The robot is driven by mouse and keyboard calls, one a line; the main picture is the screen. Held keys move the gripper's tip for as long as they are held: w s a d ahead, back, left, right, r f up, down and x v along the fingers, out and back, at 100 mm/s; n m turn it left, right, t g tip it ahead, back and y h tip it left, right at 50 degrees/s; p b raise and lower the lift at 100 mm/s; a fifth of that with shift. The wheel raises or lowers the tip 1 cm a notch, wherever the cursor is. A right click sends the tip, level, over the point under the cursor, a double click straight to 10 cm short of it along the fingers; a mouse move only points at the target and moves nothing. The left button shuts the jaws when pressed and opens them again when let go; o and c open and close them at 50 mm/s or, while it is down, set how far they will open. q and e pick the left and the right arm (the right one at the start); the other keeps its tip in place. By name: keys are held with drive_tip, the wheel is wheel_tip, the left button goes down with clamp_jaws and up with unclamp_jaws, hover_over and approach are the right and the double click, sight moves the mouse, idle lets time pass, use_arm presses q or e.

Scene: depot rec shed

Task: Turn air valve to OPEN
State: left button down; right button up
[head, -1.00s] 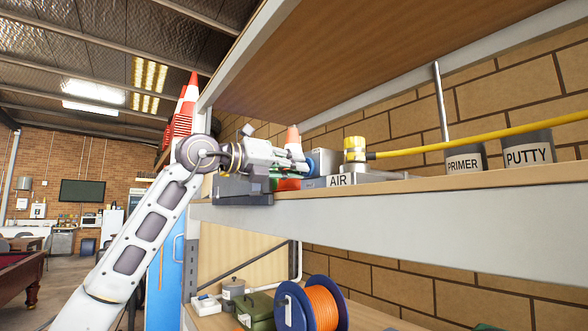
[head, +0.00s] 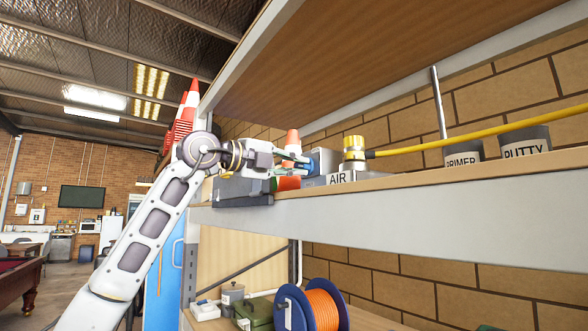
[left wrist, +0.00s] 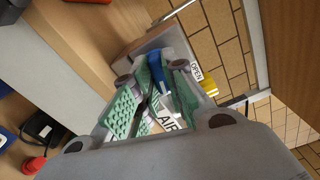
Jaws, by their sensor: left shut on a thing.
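The air valve's grey box (head: 325,160) sits on the upper shelf, beside a white AIR label (head: 340,178). The AIR label (left wrist: 169,121) and an OPEN label (left wrist: 196,72) show in the left wrist view. A blue handle (left wrist: 156,70) shows between my left gripper's green-padded fingers. My left gripper (head: 302,168) is at the box's left side, its fingers shut on the blue handle. The fingers hide part of the handle in the head view. My right gripper is not in view.
PRIMER (head: 464,154) and PUTTY (head: 524,146) tins stand further right. The shelf edge (head: 400,208) runs below. An orange cone (head: 292,143) is behind the gripper.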

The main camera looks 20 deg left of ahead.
use_arm(q)
drive_tip(key=shift+n+b, duration=0.3)
drive_tip(key=shift+n, duration=1)
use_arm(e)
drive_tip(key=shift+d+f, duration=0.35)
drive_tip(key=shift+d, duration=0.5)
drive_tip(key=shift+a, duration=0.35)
use_arm(q)
drive_tip(key=c, duration=1.5)
unclamp_jaws()
drive_tip(key=shift+a, duration=0.1)
drive_tip(key=shift+o, duration=0.2)
drive_tip(key=v, duration=1.2)
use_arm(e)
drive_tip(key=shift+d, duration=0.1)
